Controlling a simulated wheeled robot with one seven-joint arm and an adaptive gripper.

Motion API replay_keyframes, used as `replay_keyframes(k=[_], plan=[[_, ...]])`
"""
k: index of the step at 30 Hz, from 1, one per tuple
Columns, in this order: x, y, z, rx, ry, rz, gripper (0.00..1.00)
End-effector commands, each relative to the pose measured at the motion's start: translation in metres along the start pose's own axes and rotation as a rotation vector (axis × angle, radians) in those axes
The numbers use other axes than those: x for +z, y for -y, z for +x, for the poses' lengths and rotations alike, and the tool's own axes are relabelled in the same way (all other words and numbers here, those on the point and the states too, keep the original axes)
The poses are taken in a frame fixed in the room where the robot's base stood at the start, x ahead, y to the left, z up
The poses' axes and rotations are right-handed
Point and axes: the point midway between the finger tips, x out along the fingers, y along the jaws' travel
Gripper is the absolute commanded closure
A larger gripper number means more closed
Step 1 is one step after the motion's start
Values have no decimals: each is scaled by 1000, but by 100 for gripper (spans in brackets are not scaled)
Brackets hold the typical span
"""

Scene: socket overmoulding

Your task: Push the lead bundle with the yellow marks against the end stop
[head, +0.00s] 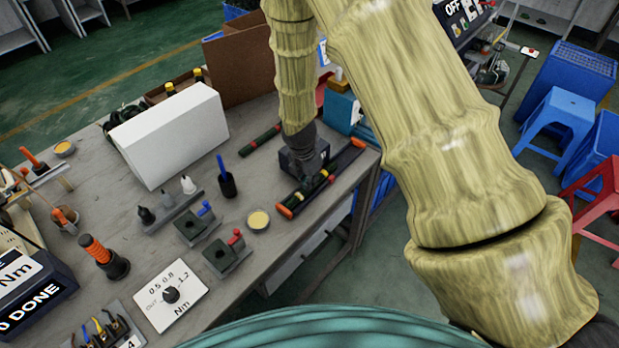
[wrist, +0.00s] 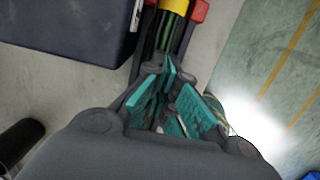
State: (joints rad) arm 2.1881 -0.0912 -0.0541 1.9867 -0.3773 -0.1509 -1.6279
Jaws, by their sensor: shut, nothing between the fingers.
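The lead bundle (wrist: 168,32) is a set of dark green leads with a yellow mark (wrist: 174,5). It lies lengthwise in a dark channel at the table's right edge. In the head view the channel has orange end pieces, one at the near end (head: 285,212) and one at the far end (head: 358,143). I cannot tell which is the end stop. My gripper (wrist: 174,88) is shut and empty, its teal finger pads low over the channel in line with the bundle. In the head view my gripper (head: 318,176) partly hides the channel. Contact with the bundle cannot be told.
A dark box (wrist: 65,35) stands close beside the channel. Another dark lead bundle with red marks (head: 260,139) lies behind. A pen cup (head: 228,185), a yellow-topped tin (head: 258,220) and small clamp fixtures (head: 227,257) stand left of the channel. The floor drops off at right.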

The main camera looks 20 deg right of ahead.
Motion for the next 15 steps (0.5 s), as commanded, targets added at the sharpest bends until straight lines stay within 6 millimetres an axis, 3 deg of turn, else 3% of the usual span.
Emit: replay_keyframes(k=[7,15], plan=[[-3,0,-3,-1,-3,-1,100],[-51,-2,-9,2,0,-4,100]])
